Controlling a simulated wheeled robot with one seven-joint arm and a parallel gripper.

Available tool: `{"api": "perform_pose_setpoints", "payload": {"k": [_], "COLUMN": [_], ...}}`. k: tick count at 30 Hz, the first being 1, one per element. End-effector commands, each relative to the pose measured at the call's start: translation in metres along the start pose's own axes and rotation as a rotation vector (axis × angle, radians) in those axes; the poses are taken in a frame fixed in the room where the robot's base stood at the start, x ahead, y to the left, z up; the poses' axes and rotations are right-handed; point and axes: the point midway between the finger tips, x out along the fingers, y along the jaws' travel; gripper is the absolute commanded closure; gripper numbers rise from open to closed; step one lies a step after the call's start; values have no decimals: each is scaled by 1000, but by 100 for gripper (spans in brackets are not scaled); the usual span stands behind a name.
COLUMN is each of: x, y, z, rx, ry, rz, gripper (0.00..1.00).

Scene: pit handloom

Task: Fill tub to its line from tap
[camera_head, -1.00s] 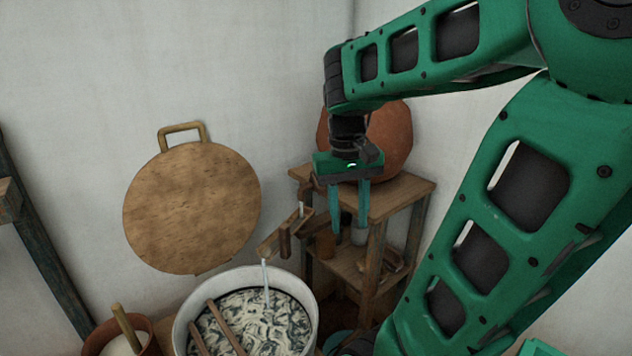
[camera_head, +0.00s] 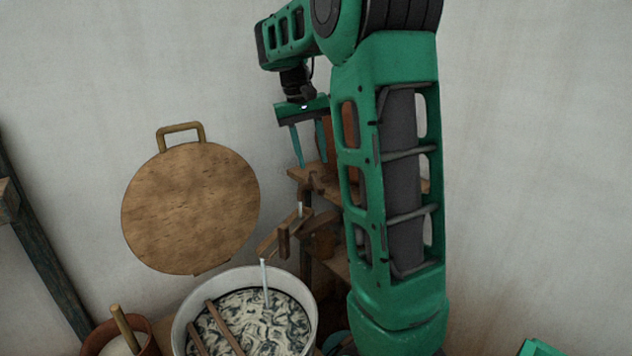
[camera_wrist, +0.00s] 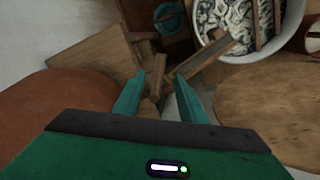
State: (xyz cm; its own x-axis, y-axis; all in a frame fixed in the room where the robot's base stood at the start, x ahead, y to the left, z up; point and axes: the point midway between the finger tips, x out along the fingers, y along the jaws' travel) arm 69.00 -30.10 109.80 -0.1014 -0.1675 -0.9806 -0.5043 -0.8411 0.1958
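A white round tub (camera_head: 308,298) stands at the bottom of the head view, with swirled dark-and-cream contents and two wooden sticks in it. Part of it shows in the wrist view (camera_wrist: 268,56). A wooden spout (camera_head: 270,242) reaches over its far rim, and a thin pale strip, apparently water, runs from the spout down into the tub. I cannot make out a fill line. My gripper (camera_head: 312,165) is open and empty, above and behind the spout. In the wrist view its fingers (camera_wrist: 159,108) are apart, with wooden parts beyond them, apparently not touched.
A round wooden board (camera_head: 190,205) with a handle is against the wall at left. A wooden stand (camera_head: 304,176) with a clay pot (camera_head: 334,140) is partly hidden behind my arm. A brown bowl (camera_head: 143,343) with a stick stands left of the tub.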

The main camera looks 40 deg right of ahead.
Motion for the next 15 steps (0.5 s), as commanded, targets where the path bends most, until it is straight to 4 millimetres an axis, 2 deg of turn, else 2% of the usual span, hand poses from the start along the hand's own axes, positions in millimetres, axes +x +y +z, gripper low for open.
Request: {"api": "perform_pose_setpoints", "payload": {"k": [3, 9, 15], "x": [24, 57, 76], "y": [2, 0, 0], "z": [1, 1, 0], "rx": [2, 1, 0], "ry": [-4, -4, -2], "rz": [1, 0, 0], "gripper": [62, 62, 62]}}
